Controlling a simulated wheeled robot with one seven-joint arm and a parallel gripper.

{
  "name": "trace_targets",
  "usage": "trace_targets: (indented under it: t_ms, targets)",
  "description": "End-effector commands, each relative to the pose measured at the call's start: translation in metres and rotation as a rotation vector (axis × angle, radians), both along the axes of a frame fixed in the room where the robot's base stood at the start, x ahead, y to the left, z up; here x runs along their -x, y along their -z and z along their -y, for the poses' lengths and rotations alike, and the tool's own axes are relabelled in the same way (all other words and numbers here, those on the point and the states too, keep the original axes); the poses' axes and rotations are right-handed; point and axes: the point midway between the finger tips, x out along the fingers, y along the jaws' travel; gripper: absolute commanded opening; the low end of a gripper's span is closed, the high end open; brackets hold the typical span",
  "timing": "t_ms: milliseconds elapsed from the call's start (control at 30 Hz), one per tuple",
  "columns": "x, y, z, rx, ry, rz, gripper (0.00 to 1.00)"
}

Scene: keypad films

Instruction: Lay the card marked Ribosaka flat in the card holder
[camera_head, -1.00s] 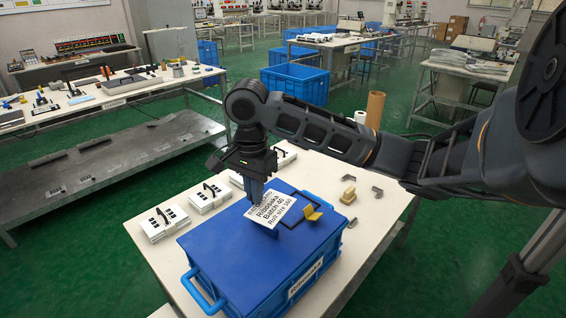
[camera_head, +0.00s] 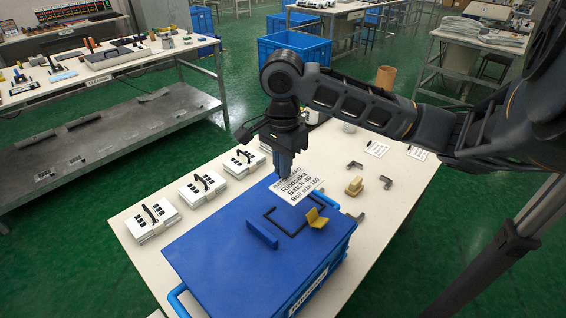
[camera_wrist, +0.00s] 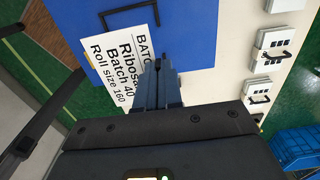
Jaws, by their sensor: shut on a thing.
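A white card (camera_head: 302,188) reads Ribosaka, Batch 40, Roll size 160. It also shows in the wrist view (camera_wrist: 115,60). My gripper (camera_head: 284,174) is shut on the card's edge, fingers pointing down. In the wrist view, its fingertips (camera_wrist: 162,70) meet that edge. The card holder seems to be the black frame (camera_head: 267,212) on the blue lid (camera_head: 215,250). In the head view the card appears above the frame's far side. In the wrist view it covers much of the frame (camera_wrist: 130,9). The gap between them is unclear.
A yellow clip (camera_head: 317,218) stands beside the frame, and a blue upright bar (camera_head: 262,234) rises from the lid. Several white keypad stacks (camera_head: 152,219) line the table's left side. A yellow block (camera_head: 354,186) and small dark brackets (camera_head: 386,182) lie to the right.

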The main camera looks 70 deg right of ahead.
Motion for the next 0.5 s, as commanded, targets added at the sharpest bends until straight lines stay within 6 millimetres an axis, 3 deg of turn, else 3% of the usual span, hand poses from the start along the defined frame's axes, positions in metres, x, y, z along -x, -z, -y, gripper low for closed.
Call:
trace_targets:
  t_ms: [500]
  targets:
    - [-0.001, 0.043, -0.002, -0.003, 0.000, 0.000, 0.00]
